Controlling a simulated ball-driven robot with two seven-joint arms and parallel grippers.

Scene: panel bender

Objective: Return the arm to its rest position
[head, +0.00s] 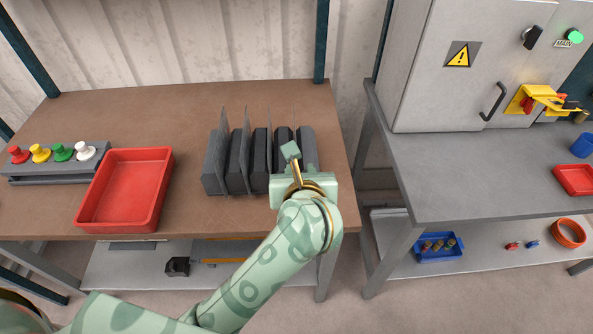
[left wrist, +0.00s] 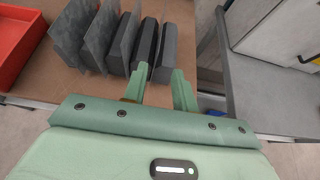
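My left arm (head: 262,262) reaches in from the lower left in the head view. Its gripper (head: 299,160) is over the right front end of a rack of dark blocks (head: 237,165) on the brown table. In the left wrist view the two green fingers (left wrist: 159,72) are apart with nothing between them. The rack shows ahead of them there, its rightmost block (left wrist: 166,66) closest to the fingers. I cannot tell whether the fingers touch it. Thin grey sheets (left wrist: 100,35) stand upright between the blocks. My right gripper is not in view.
A red tray (head: 155,193) and a strip of coloured knobs (head: 62,154) lie left on the brown table (head: 190,115). A grey table (head: 440,165) with a cabinet (head: 440,60) stands right, across a gap. A teal post (head: 321,40) rises behind the brown table.

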